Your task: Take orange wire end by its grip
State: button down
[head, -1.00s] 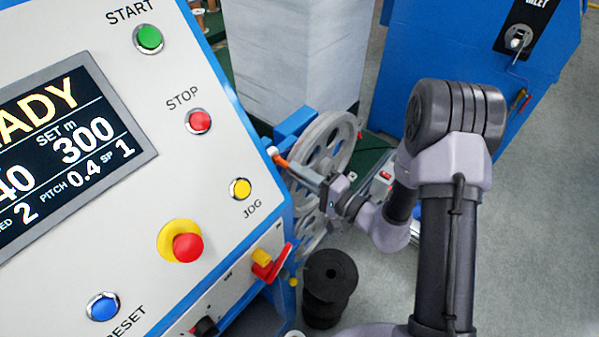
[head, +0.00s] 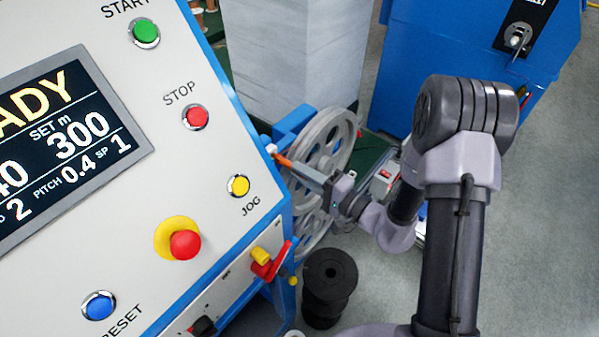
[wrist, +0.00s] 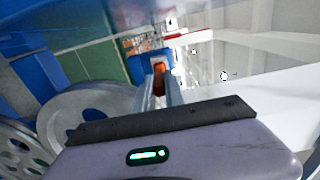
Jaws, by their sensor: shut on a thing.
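The orange wire end's grip (head: 283,160) shows as a short orange piece at the tip of my gripper (head: 296,166), beside the blue edge of the control cabinet. In the wrist view the orange piece (wrist: 158,68) sits between the far ends of the two fingers of my gripper (wrist: 159,80). The fingers are shut on it. The wire itself cannot be made out in either view.
Grey spoked pulleys (head: 325,145) stand just behind my gripper and show at the left in the wrist view (wrist: 75,110). The control cabinet (head: 130,190) fills the left side. A black spool (head: 330,280) stands on the floor below. Grey floor at the right is open.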

jog(key=shift+s+d, duration=0.1)
jog(key=shift+d, duration=0.05)
jog(key=shift+s+d+b, duration=0.35)
jog(key=shift+d+b, duration=0.15)
jog(key=shift+b, duration=0.05)
dwell(0.4)
jog(key=shift+s+d+b, duration=0.45)
jog(key=shift+d+b, duration=0.05)
jog(key=shift+d, duration=0.05)
